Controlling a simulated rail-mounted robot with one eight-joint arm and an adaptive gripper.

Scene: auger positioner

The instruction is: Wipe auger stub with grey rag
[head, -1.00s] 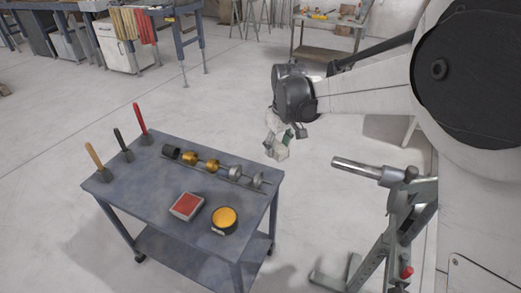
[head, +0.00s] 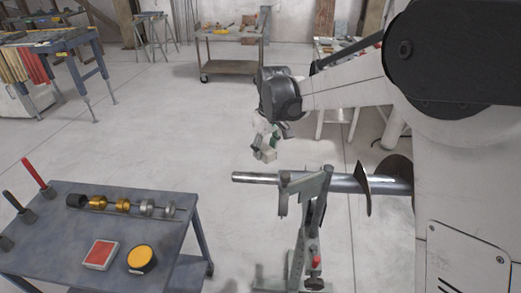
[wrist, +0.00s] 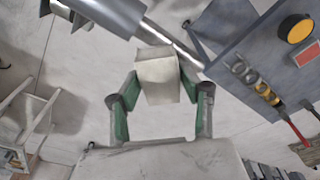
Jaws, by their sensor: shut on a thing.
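The auger (head: 343,184) lies level on a stand, its narrow bare metal stub (head: 252,178) pointing left in the head view. My gripper (head: 264,148) is just above and beyond the stub in that picture, and a gap shows between them. In the wrist view, the gripper's green-padded fingers (wrist: 158,95) are shut on a pale grey folded rag (wrist: 157,77). I cannot tell contact there.
A blue-grey cart (head: 50,245) stands at the left with metal collars, upright-handled tools, a red-topped box (head: 100,254) and a yellow-topped round tin (head: 141,259). The auger stand (head: 307,235) is below the shaft. Open floor lies behind, with workbenches farther back.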

